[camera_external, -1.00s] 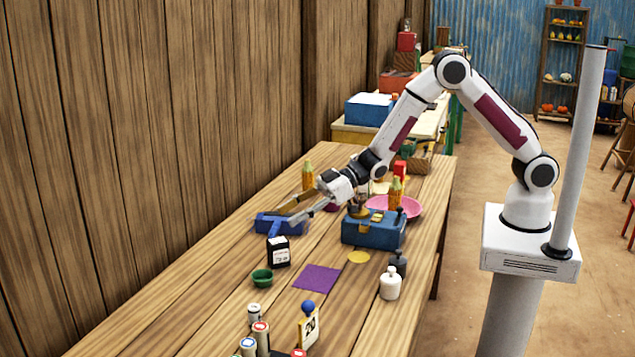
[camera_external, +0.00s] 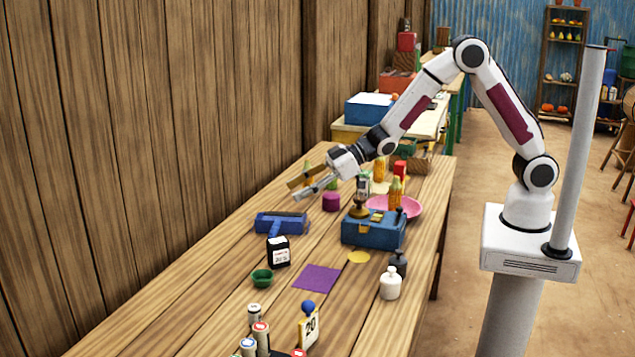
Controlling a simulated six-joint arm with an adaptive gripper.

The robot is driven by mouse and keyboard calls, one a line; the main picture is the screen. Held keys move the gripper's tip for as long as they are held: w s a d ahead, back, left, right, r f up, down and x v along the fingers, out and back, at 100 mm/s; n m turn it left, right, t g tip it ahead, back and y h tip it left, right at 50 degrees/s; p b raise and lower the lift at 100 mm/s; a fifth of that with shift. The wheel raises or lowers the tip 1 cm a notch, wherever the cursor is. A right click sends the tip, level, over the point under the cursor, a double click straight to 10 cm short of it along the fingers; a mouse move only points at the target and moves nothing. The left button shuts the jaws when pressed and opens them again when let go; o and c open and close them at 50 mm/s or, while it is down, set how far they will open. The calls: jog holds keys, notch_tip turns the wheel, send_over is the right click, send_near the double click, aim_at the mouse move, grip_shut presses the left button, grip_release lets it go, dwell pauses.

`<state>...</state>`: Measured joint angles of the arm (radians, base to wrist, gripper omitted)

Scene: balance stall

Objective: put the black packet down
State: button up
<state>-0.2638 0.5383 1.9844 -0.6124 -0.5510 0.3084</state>
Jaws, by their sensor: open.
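The black packet (camera_external: 278,252) with a white label stands upright on the wooden table, left of the middle, just in front of a blue tray-like piece (camera_external: 281,223). My gripper (camera_external: 298,190) is open and empty. It is above the table, higher than the packet and beyond it, with its fingers pointing left. The packet is clear of the fingers.
A blue balance base (camera_external: 373,231) stands right of the packet. Bare table lies at the front left.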

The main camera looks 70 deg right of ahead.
jog(key=s+d+r+m+h, duration=0.25)
jog(key=s+d+r, duration=0.4)
jog(key=d, duration=0.35)
jog(key=s+d+r+m+h, duration=0.2)
jog(key=s+d+r+h, duration=0.3)
jog(key=s+d, duration=0.4)
jog(key=s+d+m+g, duration=0.1)
jog(key=s+d+g, duration=0.1)
jog(key=s, duration=1.1)
jog(key=s+d+m+g, duration=0.2)
jog(key=s+d, duration=0.2)
jog(key=s, duration=0.9)
jog(key=shift+s+d+f+g, duration=0.15)
jog(key=shift+d+f+g, duration=0.15)
jog(key=shift+g, duration=0.1)
